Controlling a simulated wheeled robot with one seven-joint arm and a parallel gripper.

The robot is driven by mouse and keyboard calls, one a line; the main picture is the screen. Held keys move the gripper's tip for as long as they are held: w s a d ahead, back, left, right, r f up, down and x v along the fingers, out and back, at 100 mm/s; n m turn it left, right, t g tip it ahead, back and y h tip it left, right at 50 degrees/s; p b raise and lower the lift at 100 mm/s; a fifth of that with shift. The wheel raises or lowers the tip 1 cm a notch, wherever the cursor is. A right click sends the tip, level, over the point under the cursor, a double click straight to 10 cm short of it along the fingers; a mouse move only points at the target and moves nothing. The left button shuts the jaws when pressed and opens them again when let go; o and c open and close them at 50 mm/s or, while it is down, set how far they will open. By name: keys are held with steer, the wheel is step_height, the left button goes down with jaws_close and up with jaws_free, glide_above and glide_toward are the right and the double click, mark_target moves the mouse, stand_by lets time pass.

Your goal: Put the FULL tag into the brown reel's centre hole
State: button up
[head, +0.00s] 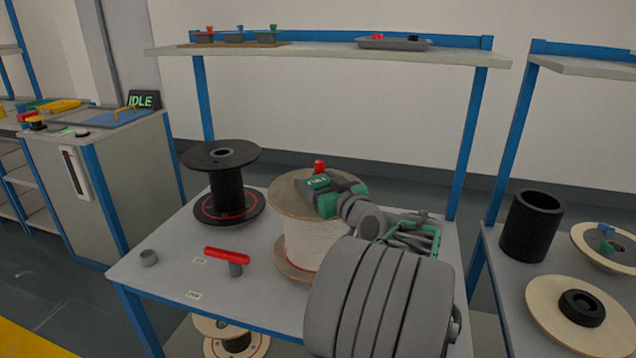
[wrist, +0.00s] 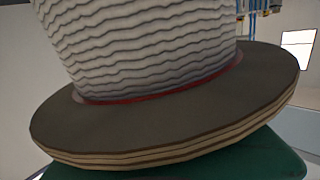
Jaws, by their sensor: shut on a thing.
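The brown reel (head: 293,192) stands on the table, wound with white cable, between brown flanges. My gripper (head: 322,188), grey and green, reaches in from the lower right over its top flange. A small red piece (head: 320,166) rises above the gripper's green end; I take it as part of the FULL tag, but its label is not readable. The centre hole is hidden behind the gripper. The wrist view shows white winding (wrist: 150,45) and a brown flange (wrist: 170,115) close up, with a dark green surface (wrist: 200,160) below. The fingertips are not visible there.
A black reel (head: 227,185) stands to the left. A shelf (head: 330,55) runs above the back. More reels (head: 545,310) and a black cylinder (head: 530,225) are at right.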

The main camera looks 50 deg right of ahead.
steer(key=shift+f, duration=0.15)
steer(key=o, duration=1.1)
steer(key=shift+s, duration=0.35)
steer(key=shift+b+v, duration=2.05)
steer(key=shift+v, duration=2.6)
steer(key=shift+s+a, duration=0.25)
steer(key=shift+s, duration=0.25)
